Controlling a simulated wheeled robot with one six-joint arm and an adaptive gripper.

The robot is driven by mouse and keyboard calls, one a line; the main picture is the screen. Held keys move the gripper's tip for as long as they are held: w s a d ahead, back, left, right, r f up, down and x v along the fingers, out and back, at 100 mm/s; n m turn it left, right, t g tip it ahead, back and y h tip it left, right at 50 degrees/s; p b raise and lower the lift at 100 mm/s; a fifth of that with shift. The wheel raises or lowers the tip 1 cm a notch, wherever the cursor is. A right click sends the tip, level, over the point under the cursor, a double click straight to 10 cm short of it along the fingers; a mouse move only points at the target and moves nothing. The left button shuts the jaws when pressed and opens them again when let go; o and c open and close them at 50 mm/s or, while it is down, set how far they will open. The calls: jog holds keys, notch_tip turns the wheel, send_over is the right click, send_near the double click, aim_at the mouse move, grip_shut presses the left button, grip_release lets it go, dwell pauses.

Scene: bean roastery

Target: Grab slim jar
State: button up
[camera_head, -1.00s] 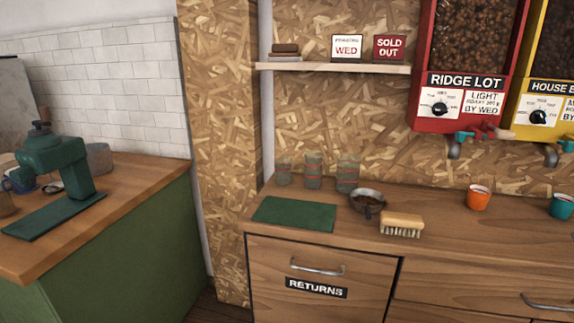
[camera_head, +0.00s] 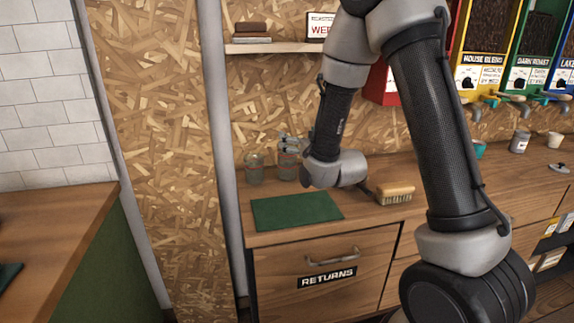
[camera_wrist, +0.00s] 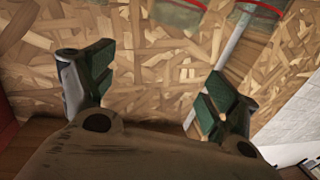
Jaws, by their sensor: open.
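Several clear glass jars with red bands stand at the back of the wooden counter. In the head view, one jar (camera_head: 254,170) is at the left and a taller, narrower one (camera_head: 288,168) is beside it. I cannot tell for sure which is the slim jar; my arm hides the spot further right. My gripper (camera_head: 290,143) is small and partly hidden there, near the top of the narrower jar. In the wrist view, my gripper (camera_wrist: 158,75) is open with nothing between its green-padded fingers. Parts of two red-banded glass jars (camera_wrist: 182,14) are cut off at the top edge, beyond the fingertips.
A green mat (camera_head: 296,211) lies in front of the jars. A wooden brush (camera_head: 394,193) lies to the right, close to my arm. A shelf (camera_head: 265,47) hangs above, against the chipboard wall (camera_head: 160,150). A drawer marked RETURNS (camera_head: 327,277) is below.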

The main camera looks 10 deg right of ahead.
aim_at(292, 157)
jog(key=f, duration=0.8)
jog(key=shift+a+f, duration=0.1)
jog(key=shift+a, duration=0.15)
jog(key=shift+w, duration=0.4)
jog(key=shift+w+a, duration=0.1)
jog(key=shift+w, duration=0.3)
jog(key=w, duration=0.3)
jog(key=w+a, duration=0.1)
jog(key=w, duration=0.2)
jog(key=c, duration=1.2)
jog(key=shift+c, duration=0.2)
